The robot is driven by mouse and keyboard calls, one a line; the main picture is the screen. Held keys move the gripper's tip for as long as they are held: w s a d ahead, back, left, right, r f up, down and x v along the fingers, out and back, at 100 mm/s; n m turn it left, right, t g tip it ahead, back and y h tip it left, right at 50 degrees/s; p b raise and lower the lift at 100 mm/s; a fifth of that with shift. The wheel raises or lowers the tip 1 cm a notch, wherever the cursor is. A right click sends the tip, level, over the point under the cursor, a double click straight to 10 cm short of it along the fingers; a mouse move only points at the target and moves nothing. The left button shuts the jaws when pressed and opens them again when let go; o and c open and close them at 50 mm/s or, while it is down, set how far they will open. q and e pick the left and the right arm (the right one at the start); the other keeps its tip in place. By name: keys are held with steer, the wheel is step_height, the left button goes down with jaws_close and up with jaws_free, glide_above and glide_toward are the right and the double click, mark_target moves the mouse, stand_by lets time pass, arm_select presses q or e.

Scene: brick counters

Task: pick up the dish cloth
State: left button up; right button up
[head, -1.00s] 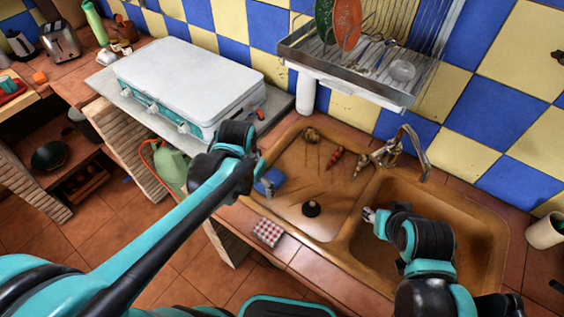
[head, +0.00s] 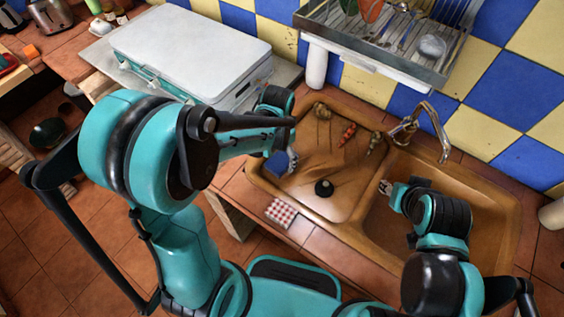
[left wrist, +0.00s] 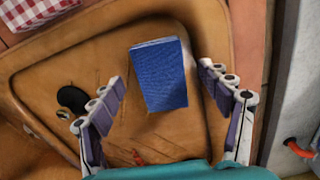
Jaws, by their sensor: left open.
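The blue dish cloth (head: 279,164), a folded block with a woven surface, lies at the left end of the left sink basin. In the left wrist view the cloth (left wrist: 160,78) lies ahead between the spread fingers, with a gap on both sides. My left gripper (head: 293,160) is open and empty over that end of the basin, and the arm partly hides it. The left wrist view shows its two fingers (left wrist: 162,80) wide apart. My right gripper (head: 385,187) hangs over the right basin; its jaws are too small to read.
A red-and-white checked folded cloth (head: 281,212) lies on the front counter edge. The basin holds a black round drain piece (head: 324,187) and a red item (head: 347,134). A faucet (head: 425,125) stands behind; a dish rack (head: 380,45) hangs above. A white-topped case (head: 190,50) stands left.

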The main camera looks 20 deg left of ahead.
arm_select(q)
step_height(320, 180, down, 3)
steer(key=shift+r+b, duration=0.2)
steer(key=shift+b, duration=0.15)
steer(key=shift+c, duration=1.2)
steer(key=c, duration=0.9)
steer(key=shift+r, duration=0.1)
steer(key=shift+r+p, duration=0.4)
steer(key=shift+r, duration=0.15)
step_height(320, 180, up, 3)
steer(key=shift+f+p, duration=0.1)
steer(key=shift+p, duration=0.6)
steer(key=shift+w+d+r+p, duration=0.1)
steer(key=shift+d+r+p, duration=0.4)
steer(key=shift+d+r, duration=1.05)
steer(key=shift+w+d+r+p, duration=0.1)
steer(key=shift+d+r+p, duration=0.6)
steer(key=shift+d, duration=1.65)
steer(key=shift+d+r+p, duration=0.35)
steer(key=shift+d+r, duration=0.9)
steer(key=shift+d, duration=0.7)
